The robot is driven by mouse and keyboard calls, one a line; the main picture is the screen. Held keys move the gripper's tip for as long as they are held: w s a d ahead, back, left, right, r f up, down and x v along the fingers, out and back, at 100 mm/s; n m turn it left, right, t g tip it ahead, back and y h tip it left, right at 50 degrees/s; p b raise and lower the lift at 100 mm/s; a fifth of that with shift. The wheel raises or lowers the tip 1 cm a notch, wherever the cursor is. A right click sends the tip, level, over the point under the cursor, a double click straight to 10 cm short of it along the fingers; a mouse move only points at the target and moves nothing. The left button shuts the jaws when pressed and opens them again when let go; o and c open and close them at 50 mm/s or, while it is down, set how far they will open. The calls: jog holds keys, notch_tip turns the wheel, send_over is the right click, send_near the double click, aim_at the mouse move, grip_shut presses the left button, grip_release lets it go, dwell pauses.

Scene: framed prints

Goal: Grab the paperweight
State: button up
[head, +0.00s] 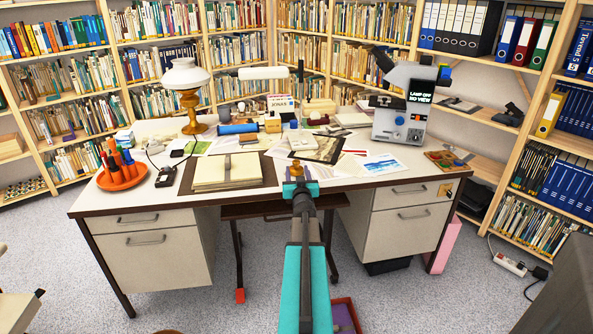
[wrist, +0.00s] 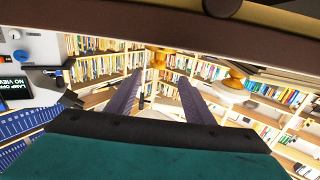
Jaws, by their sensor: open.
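A small brass-coloured, rounded object (head: 296,169) stands near the front edge of the desk; it may be the paperweight, but I cannot be sure. My gripper (head: 298,184) is at the desk's front edge, in line with this object and partly overlapping it in the head view. In the wrist view my gripper (wrist: 160,78) has its two fingers apart, with nothing held between them. Brass-coloured shapes show beyond the fingers in the wrist view; I cannot tell which one is the paperweight.
The desk (head: 148,209) also bears an open book (head: 226,171), an orange tray (head: 122,177) with tools, a brass lamp (head: 187,90), a microscope (head: 401,112) and loose papers. Bookshelves stand behind. A dark brown edge (wrist: 110,25) crosses the top of the wrist view.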

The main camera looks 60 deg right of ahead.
aim_at(296, 162)
jog(key=shift+w+d, duration=0.2)
jog(key=shift+d, duration=0.1)
jog(key=shift+x, duration=2.6)
jog(key=shift+s+d+f, duration=0.1)
jog(key=shift+s+f, duration=0.05)
grip_shut()
